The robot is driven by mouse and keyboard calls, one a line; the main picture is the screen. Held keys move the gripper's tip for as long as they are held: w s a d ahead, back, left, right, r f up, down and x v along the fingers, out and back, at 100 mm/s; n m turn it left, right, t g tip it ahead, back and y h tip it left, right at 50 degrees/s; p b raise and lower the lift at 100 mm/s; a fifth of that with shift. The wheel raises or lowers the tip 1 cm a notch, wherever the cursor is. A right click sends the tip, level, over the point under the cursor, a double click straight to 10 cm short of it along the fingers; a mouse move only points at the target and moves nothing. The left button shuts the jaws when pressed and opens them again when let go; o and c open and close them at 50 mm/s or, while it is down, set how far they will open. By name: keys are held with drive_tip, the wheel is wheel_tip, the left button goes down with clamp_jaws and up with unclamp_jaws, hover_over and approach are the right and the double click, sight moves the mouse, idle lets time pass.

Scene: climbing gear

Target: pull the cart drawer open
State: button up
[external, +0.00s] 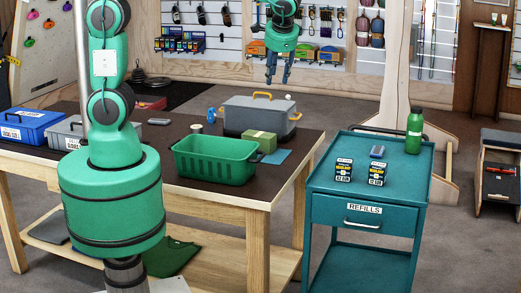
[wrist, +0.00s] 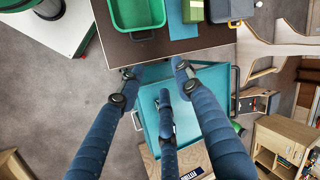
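The teal cart (external: 326,165) stands right of the wooden table. Its drawer (external: 340,212) is shut, with the front flush in the cart body. The drawer front carries a white REFILLS label and a pale bar handle (external: 362,224). My gripper (external: 278,80) hangs in the air at the top centre of the external view, fingers down, away from the handle. In the wrist view its fingers (wrist: 156,75) are spread and empty, in front of the teal cart top (wrist: 205,82). The fingers hide part of the cart there, and I cannot make out the handle in that view.
On the cart top are two black boxes (external: 343,169), a small grey item (external: 378,151) and a green bottle (external: 414,132). The table (external: 300,158) beside the cart holds a green basket (external: 215,163) and a grey case (external: 260,117).

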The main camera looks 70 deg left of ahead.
drive_tip(key=w+d+f+m+t+y, duration=0.1)
drive_tip(key=w+d+f+y, duration=0.2)
drive_tip(key=w+d+f, duration=0.45)
drive_tip(key=w+d+f+m+t+y, duration=0.15)
drive_tip(key=w+d+f, duration=0.35)
drive_tip(key=d+f, duration=0.55)
drive_tip(key=d+f+m+t, duration=0.1)
drive_tip(key=d+f+t, duration=0.1)
drive_tip(key=d+f, duration=0.4)
drive_tip(key=s+d+f+m+t+y, duration=0.1)
drive_tip(key=d+f, duration=0.5)
drive_tip(key=f, duration=0.6)
drive_tip(key=d+f+m+t, duration=0.2)
drive_tip(key=d+f+t, duration=0.2)
drive_tip(key=f, duration=0.5)
drive_tip(key=shift+s+d, duration=0.2)
drive_tip(key=shift+d, duration=0.75)
drive_tip(key=shift+w+a+f+m, duration=0.1)
drive_tip(key=shift+f+m, duration=0.05)
drive_tip(key=shift+m, duration=0.1)
approach(365, 229)
drive_tip(key=w+a, duration=0.3)
drive_tip(key=w, duration=0.1)
drive_tip(key=shift+r, duration=0.3)
drive_tip(key=shift+d, duration=0.1)
clamp_jaws()
